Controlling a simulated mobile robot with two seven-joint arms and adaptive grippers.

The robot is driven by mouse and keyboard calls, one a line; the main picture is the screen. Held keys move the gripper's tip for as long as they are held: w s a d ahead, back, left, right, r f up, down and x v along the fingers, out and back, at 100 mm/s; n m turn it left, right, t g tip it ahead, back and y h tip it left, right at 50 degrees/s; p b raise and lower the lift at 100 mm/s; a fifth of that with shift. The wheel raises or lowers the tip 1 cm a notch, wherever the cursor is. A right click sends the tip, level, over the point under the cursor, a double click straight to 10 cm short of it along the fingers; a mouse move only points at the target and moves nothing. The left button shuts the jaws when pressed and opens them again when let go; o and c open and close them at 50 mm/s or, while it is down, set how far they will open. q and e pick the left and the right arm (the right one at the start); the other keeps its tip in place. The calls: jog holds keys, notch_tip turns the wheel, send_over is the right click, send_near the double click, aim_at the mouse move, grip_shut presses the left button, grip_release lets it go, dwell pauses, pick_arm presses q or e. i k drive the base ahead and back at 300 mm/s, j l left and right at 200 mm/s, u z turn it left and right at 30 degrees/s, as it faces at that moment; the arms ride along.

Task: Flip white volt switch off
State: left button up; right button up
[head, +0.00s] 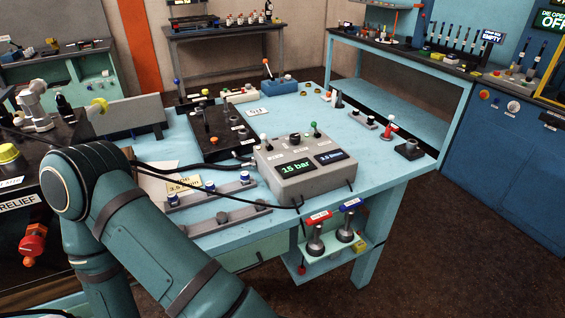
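A grey control box (304,178) stands on the light blue workbench, with two lit displays on its sloped face, one reading 15 bar. A small lever with a white knob (264,137) rises at the box's left rear, and one with a green knob (315,125) at its right rear. Both look upright. I cannot read a volt label, so I cannot tell whether the white-knobbed lever is the volt switch or whether it is on. A teal arm of mine fills the lower left. Neither gripper is in view.
Blue-capped fittings (210,186) sit on a grey rail left of the box. Black hoses run to the box's left side. Two gauges or handles with red and blue tops (351,204) hang at the bench front.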

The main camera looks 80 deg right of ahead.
aim_at(265, 140)
jog(key=z, duration=2.7)
jog(key=k+l, duration=0.1)
jog(key=l, duration=0.25)
